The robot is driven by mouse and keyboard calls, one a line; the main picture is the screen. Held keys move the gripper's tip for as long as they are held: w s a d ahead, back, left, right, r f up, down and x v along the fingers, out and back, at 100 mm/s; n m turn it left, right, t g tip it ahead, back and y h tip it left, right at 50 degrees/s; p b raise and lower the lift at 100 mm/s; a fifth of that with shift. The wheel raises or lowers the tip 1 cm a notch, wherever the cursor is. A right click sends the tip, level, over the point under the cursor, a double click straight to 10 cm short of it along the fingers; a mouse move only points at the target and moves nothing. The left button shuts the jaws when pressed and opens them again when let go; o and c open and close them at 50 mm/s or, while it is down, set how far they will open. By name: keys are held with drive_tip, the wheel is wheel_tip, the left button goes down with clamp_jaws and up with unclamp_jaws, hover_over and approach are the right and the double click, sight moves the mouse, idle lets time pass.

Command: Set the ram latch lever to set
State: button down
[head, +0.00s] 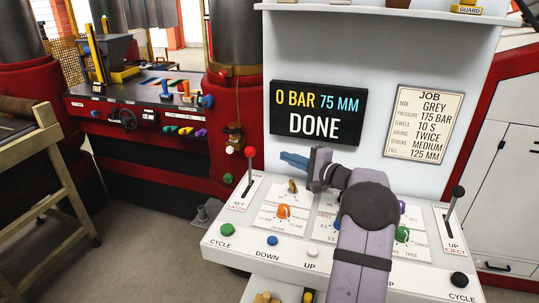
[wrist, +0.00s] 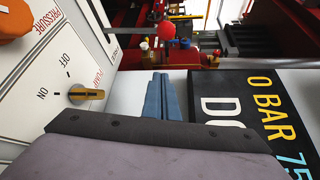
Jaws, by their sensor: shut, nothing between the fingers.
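The ram latch lever (head: 247,172) is a thin rod with a red knob, at the left end of the white sloped console. Its knob stands up and away from the panel. A "SET" and "LATCH" label lies at its base on the near side. In the wrist view the red knob (wrist: 166,30) shows near the top, beyond the fingertips. My gripper (head: 294,160) is shut and empty, its blue fingers pointing left, to the right of the knob and apart from it. The fingers also show in the wrist view (wrist: 162,97).
A brass pump switch (head: 292,186) and an orange dial (head: 284,211) sit on the panel below my gripper. The display (head: 318,112) behind reads "0 BAR 75 MM DONE". A black-knobbed eject lever (head: 454,204) stands at the right end. Buttons line the front edge.

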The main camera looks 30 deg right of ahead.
sight(250, 166)
drive_tip(key=w+a+p, duration=0.6)
drive_tip(key=w, duration=0.1)
drive_tip(key=shift+f+p, duration=0.15)
drive_tip(key=shift+p, duration=0.2)
idle(0.5)
drive_tip(key=shift+f+b, duration=0.15)
drive_tip(key=shift+b, duration=0.55)
drive_tip(key=s+a+n+t+b, duration=0.2)
drive_tip(key=s+a+n+b, duration=0.2)
drive_tip(key=b, duration=2.4)
drive_tip(key=shift+s+a+f+y, duration=0.4)
drive_tip(key=shift+s+a, duration=0.5)
drive_tip(key=shift+a, duration=0.1)
drive_tip(key=shift+s+a+b, duration=0.1)
drive_tip(key=shift+b, duration=0.25)
drive_tip(key=shift+r, duration=0.1)
